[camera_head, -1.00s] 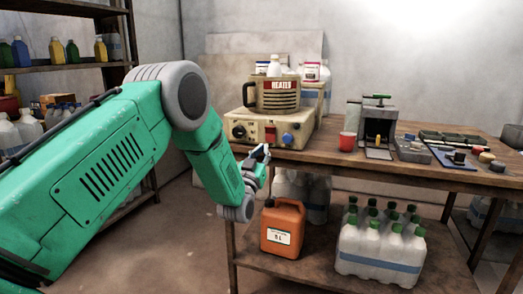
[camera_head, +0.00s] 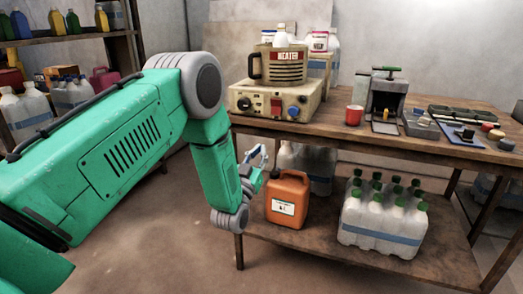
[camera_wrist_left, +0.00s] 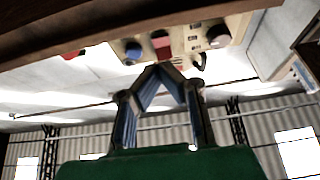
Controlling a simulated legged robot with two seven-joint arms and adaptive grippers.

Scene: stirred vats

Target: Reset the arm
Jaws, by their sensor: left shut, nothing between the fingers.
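My left arm, green with grey joints, comes in from the left in the head view. Its left gripper (camera_head: 257,156) is shut and empty, in front of the table's left end and just below the tabletop edge in the picture. In the left wrist view the two fingers (camera_wrist_left: 160,72) meet at their tips with nothing between them. The wrist camera looks steeply, with the heater's front panel (camera_wrist_left: 180,42) at the top. My right gripper is in neither view.
A wooden table (camera_head: 340,139) holds a heater unit (camera_head: 276,101), a red cup (camera_head: 353,115) and a grey press (camera_head: 387,93). An orange canister (camera_head: 287,199) and bottles with green caps (camera_head: 383,217) stand on its lower shelf. Open floor lies at the lower left.

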